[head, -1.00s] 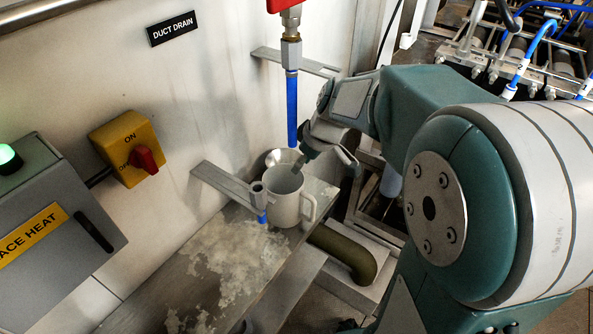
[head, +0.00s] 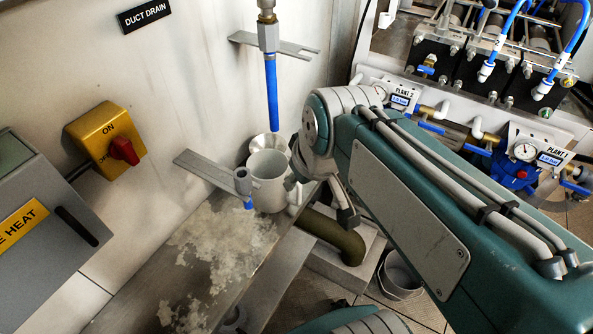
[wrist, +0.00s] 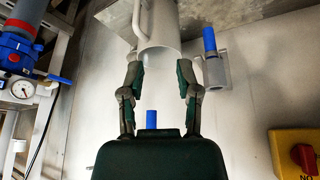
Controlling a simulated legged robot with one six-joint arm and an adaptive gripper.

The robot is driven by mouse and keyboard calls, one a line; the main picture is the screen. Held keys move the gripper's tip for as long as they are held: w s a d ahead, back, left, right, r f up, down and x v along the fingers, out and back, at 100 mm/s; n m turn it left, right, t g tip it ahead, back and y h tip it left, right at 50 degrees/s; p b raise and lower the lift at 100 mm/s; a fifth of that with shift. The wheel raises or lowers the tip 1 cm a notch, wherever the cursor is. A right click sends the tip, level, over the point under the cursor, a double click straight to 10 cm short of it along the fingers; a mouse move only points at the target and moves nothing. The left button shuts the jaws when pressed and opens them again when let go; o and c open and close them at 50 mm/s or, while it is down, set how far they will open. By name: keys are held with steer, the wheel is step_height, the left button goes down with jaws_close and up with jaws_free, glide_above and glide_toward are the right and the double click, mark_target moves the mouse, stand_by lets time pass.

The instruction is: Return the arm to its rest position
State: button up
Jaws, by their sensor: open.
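My arm (head: 410,200) reaches in from the lower right of the head view. My gripper (wrist: 160,72) shows in the wrist view with its two fingers spread and nothing held between them. In the wrist view the mug (wrist: 160,28) appears upside down, just beyond the fingertips; I cannot tell the exact gap. In the head view the fingers are right of the mug, partly hidden by my wrist.
A blue tube (head: 272,95) hangs above the mug. A metal bracket (head: 205,172) juts out from the wall left of it. A yellow switch box (head: 104,142) is on the wall. Plumbing with gauges (head: 525,150) is at the right; a bucket (head: 400,275) is on the floor.

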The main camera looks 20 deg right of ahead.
steer(key=s, duration=0.1)
steer(key=s+m, duration=0.1)
steer(key=s+f+m, duration=0.1)
steer(key=s, duration=0.1)
steer(key=shift+a+t+h, duration=0.15)
steer(key=shift+t+h, duration=0.15)
steer(key=shift+w, duration=0.1)
stand_by(0.9)
